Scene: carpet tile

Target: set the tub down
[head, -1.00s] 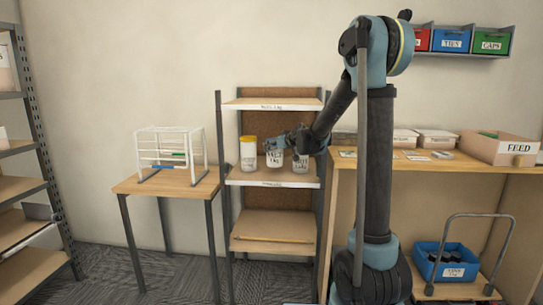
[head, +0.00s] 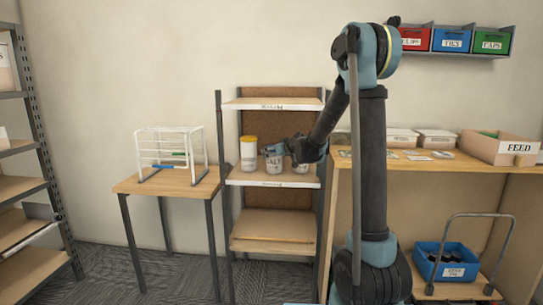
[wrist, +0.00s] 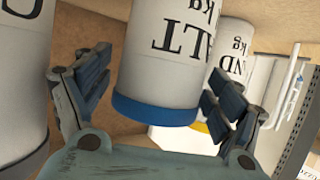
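The tub is white, marked SALT with a blue lid (wrist: 155,108); in the wrist view it appears upside down between the two fingers. In the head view the tub (head: 273,166) is at the middle board of the rack, partly hidden by my gripper (head: 274,152). My gripper's fingers (wrist: 160,85) lie on either side of the tub, close against it near the lid, and look shut on it. The tub looks upright and low at the board; I cannot tell whether its base touches.
A yellow-lidded tub (head: 248,153) stands left of it, and another white tub (head: 300,167) stands close on the right. The rack's top board (head: 272,104) is above. A side table (head: 168,184) with a wire rack (head: 171,152) stands left; a workbench (head: 440,163) stands right.

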